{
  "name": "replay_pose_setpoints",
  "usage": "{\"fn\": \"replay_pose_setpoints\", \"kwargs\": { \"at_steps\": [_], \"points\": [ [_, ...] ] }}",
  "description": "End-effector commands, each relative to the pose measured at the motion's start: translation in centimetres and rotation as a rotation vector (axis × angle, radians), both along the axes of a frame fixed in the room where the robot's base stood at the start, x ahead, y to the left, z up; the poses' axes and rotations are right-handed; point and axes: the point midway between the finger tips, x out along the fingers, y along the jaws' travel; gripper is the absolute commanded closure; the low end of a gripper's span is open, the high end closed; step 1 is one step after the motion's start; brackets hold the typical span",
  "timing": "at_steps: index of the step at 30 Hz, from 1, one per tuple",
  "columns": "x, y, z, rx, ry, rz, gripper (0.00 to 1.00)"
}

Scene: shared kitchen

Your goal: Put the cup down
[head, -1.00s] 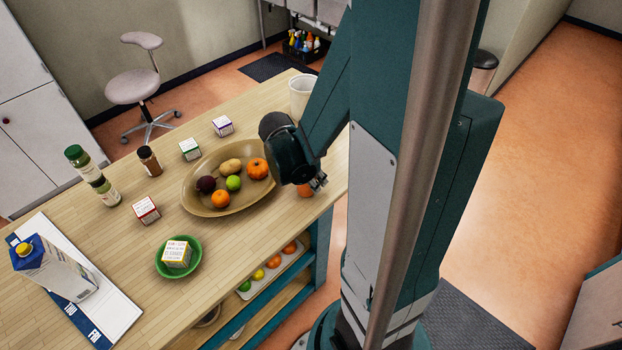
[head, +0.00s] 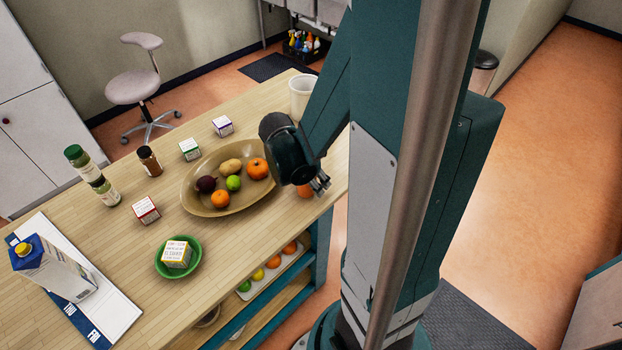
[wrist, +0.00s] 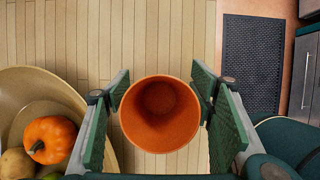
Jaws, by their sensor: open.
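The orange cup (wrist: 160,112) stands upright on the wooden counter in the wrist view, its open mouth facing the camera, and looks empty. In the head view only a small part of the cup (head: 305,191) shows, below my gripper near the counter's right edge. My gripper (wrist: 163,105) is open, with one green-padded finger on each side of the cup. Narrow gaps show between the fingers and the cup wall. In the head view my gripper (head: 320,184) points down over the cup and hides most of it.
A tan oval bowl (head: 246,202) of fruit and vegetables sits close left of the cup. A white container (head: 301,88) stands behind. Small boxes, bottles, a green bowl (head: 197,248) and a carton (head: 62,270) occupy the left. The counter's edge is close on the right.

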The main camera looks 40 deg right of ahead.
Motion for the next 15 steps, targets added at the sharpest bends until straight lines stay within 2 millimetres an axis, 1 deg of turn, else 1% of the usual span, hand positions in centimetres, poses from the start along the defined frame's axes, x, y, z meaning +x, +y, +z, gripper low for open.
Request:
{"fn": "replay_pose_setpoints", "kwargs": {
  "at_steps": [8,15],
  "points": [
    [0.0,0.3,1.0,0.000,0.000,0.001,0.46],
    [0.0,1.1,2.9,0.000,0.000,0.001,0.46]
  ]
}}
